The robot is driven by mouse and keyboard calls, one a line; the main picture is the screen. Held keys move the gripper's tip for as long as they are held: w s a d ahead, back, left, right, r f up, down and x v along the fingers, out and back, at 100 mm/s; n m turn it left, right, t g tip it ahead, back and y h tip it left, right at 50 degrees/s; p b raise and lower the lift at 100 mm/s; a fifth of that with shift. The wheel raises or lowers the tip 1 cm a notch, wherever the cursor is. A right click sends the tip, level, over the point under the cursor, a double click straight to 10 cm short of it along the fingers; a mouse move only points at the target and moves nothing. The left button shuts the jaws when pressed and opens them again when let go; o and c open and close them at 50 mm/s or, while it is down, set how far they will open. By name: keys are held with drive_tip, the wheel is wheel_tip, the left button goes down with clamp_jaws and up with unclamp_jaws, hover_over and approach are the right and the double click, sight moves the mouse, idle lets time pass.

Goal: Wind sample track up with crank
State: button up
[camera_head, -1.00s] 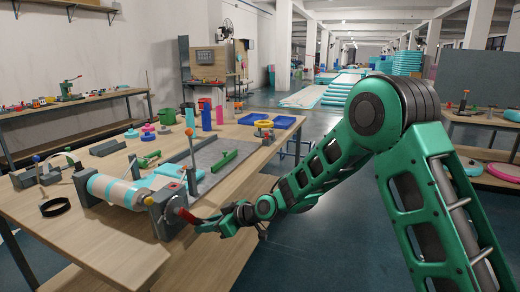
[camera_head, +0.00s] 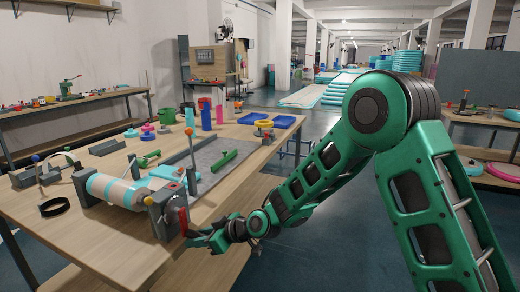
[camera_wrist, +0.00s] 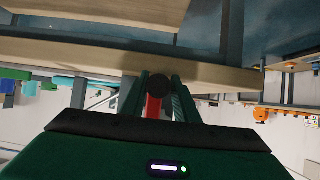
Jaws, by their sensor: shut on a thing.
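The sample track (camera_head: 122,192), beige with turquoise bands, is wound as a roll between two grey stands on the near edge of the table. A flat turquoise part (camera_head: 165,173) lies behind the roll. The red crank (camera_head: 184,222) is on the right-hand grey stand (camera_head: 160,215), its arm pointing down and right. My gripper (camera_head: 193,236) is shut on the crank handle beside the table edge. In the wrist view, the dark round handle end (camera_wrist: 159,86) and the red crank arm (camera_wrist: 153,107) show between my fingers. The grip itself is small and partly hidden in the head view.
The wooden table (camera_head: 115,240) has free room in front of the roll. A black ring (camera_head: 56,207) lies at the left. A green roller (camera_head: 224,160) lies on the grey mat behind.

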drive_tip(key=o, duration=1)
drive_tip(key=shift+s+a, duration=0.3)
drive_tip(key=shift+s, duration=0.4)
drive_tip(key=shift+w+d, duration=0.1)
drive_tip(key=shift+w, duration=0.05)
drive_tip(key=shift+w, duration=0.1)
drive_tip(key=shift+d+r, duration=0.1)
drive_tip(key=shift+d+r, duration=0.1)
drive_tip(key=shift+d, duration=0.1)
drive_tip(key=v, duration=0.7)
drive_tip(key=shift+d, duration=0.2)
drive_tip(key=shift+r, duration=0.1)
